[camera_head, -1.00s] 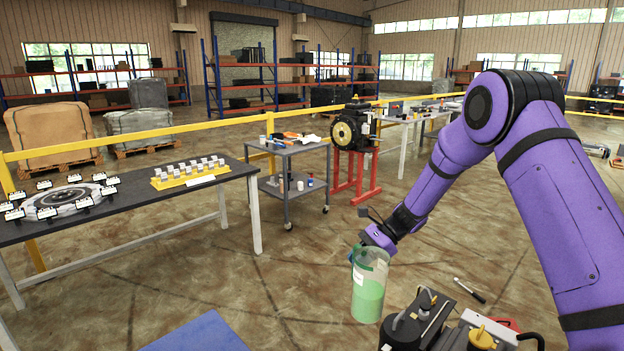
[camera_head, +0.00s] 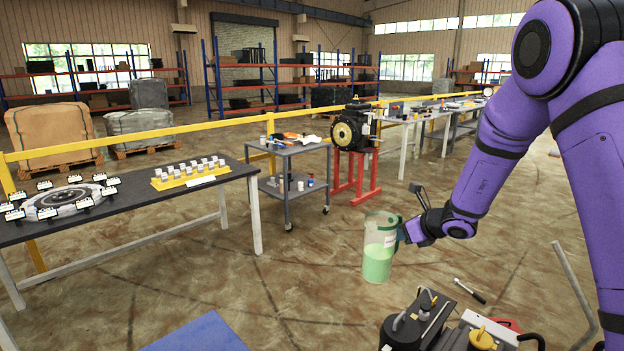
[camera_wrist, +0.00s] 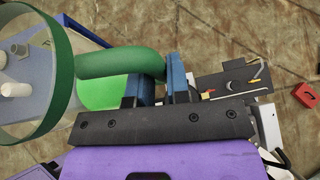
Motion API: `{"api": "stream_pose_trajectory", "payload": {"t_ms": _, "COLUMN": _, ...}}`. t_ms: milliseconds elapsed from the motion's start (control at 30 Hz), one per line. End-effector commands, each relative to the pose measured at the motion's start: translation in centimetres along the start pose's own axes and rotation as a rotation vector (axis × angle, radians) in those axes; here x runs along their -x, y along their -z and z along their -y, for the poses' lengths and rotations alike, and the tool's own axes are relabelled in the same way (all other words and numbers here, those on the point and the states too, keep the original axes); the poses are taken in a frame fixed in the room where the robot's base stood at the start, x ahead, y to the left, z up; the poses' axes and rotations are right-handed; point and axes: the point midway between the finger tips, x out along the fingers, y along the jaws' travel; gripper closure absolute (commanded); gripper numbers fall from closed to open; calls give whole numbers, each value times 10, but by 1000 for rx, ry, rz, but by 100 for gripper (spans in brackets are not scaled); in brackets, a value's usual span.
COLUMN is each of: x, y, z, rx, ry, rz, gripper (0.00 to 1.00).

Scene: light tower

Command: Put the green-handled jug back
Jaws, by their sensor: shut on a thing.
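The green-handled jug (camera_head: 379,248) is a clear cylinder with green liquid in its lower part and a green band at the rim. It hangs upright in the air in the head view, above the equipment at the bottom. My gripper (camera_wrist: 153,88) is shut on the jug's green handle (camera_wrist: 120,62), with a blue finger on each side of it in the wrist view. The jug's open top with its green rim (camera_wrist: 68,84) shows at the left of the wrist view. In the head view the jug partly hides the fingers.
Black equipment (camera_head: 416,322) with a yellow cap (camera_head: 481,337) stands at the bottom, near below the jug. A dark table (camera_head: 130,200) is at left, a grey cart (camera_head: 290,180) behind. A blue surface (camera_head: 197,335) lies at the bottom left. Floor between is open.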

Motion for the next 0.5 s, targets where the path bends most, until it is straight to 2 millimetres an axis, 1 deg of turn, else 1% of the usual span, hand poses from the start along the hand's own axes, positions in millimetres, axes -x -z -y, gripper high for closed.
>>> {"api": "stream_pose_trajectory", "payload": {"t_ms": 33, "x": 7, "y": 2, "z": 4, "rx": -27, "ry": 38, "rz": 1, "gripper": 100}}
{"api": "stream_pose_trajectory", "payload": {"t_ms": 200, "x": 26, "y": 12, "z": 20, "rx": -111, "ry": 161, "rz": 2, "gripper": 100}}
{"api": "stream_pose_trajectory", "payload": {"t_ms": 400, "x": 44, "y": 22, "z": 31, "rx": -180, "ry": 261, "rz": 3, "gripper": 100}}
{"api": "stream_pose_trajectory", "payload": {"t_ms": 500, "x": 48, "y": 25, "z": 34, "rx": -200, "ry": 290, "rz": 3, "gripper": 100}}
